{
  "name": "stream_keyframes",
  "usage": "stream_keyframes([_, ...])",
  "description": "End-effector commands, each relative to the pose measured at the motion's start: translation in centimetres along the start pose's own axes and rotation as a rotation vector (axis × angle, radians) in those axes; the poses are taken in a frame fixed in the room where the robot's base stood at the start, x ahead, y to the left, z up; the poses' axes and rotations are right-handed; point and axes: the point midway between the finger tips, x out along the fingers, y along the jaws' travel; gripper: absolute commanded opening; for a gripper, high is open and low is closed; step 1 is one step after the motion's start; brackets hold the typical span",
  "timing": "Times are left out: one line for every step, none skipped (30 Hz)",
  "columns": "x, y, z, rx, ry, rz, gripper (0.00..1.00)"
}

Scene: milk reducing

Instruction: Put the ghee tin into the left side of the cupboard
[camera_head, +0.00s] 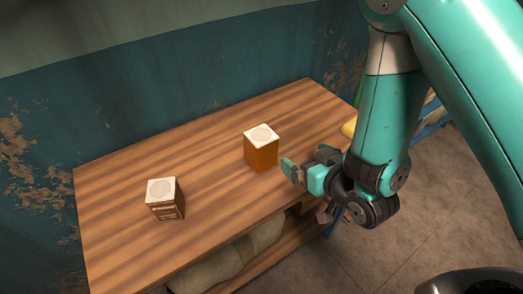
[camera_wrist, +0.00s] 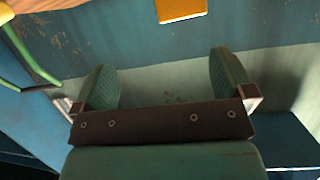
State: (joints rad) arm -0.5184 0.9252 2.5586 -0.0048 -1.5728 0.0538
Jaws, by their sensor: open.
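An orange-brown square tin (camera_head: 262,154) with a pale top stands upright on the wooden top in the head view. A darker brown tin (camera_head: 166,207) with a pale top and printed front stands further left. I cannot read which one is the ghee tin. My gripper (camera_head: 303,174) is open and empty, just right of the orange-brown tin and apart from it. In the wrist view my gripper (camera_wrist: 162,70) shows two spread fingers. An orange block-like part (camera_wrist: 181,10), probably the orange-brown tin, is cut off at the top edge. No cupboard is clearly identifiable.
The wooden table (camera_head: 215,175) stands against a worn teal wall (camera_head: 110,105). Pale sacks (camera_head: 228,262) lie on a lower shelf. A yellow item (camera_head: 349,128) is behind my arm at the right. The tabletop between the two tins is clear.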

Motion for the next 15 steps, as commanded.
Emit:
stream_keyframes([-0.3,-0.3,1.2,-0.021,0.034,-0.016,1.0])
stream_keyframes([-0.5,-0.5,1.5,-0.032,0.06,-0.026,1.0])
stream_keyframes([-0.7,-0.7,1.8,-0.045,0.092,-0.039,1.0])
stream_keyframes([-0.9,-0.8,2.0,-0.053,0.112,-0.048,1.0])
stream_keyframes([-1.1,-0.9,2.2,-0.059,0.13,-0.055,1.0])
stream_keyframes([-1.3,-1.1,2.3,-0.066,0.15,-0.064,1.0])
stream_keyframes([-1.4,-1.2,2.4,-0.071,0.162,-0.069,1.0])
stream_keyframes([-1.4,-1.2,2.4,-0.074,0.171,-0.073,1.0])
stream_keyframes([-1.3,-1.3,2.5,-0.076,0.182,-0.077,1.0])
stream_keyframes([-1.1,-1.4,2.5,-0.077,0.188,-0.079,1.0])
stream_keyframes([-0.8,-1.4,2.6,-0.078,0.192,-0.08,1.0])
stream_keyframes([-0.3,-1.4,2.6,-0.078,0.195,-0.08,1.0])
stream_keyframes([0.2,-1.5,2.5,-0.079,0.197,-0.08,1.0])
stream_keyframes([0.7,-1.5,2.5,-0.079,0.198,-0.079,1.0])
stream_keyframes([1.3,-1.6,2.4,-0.079,0.197,-0.078,1.0])
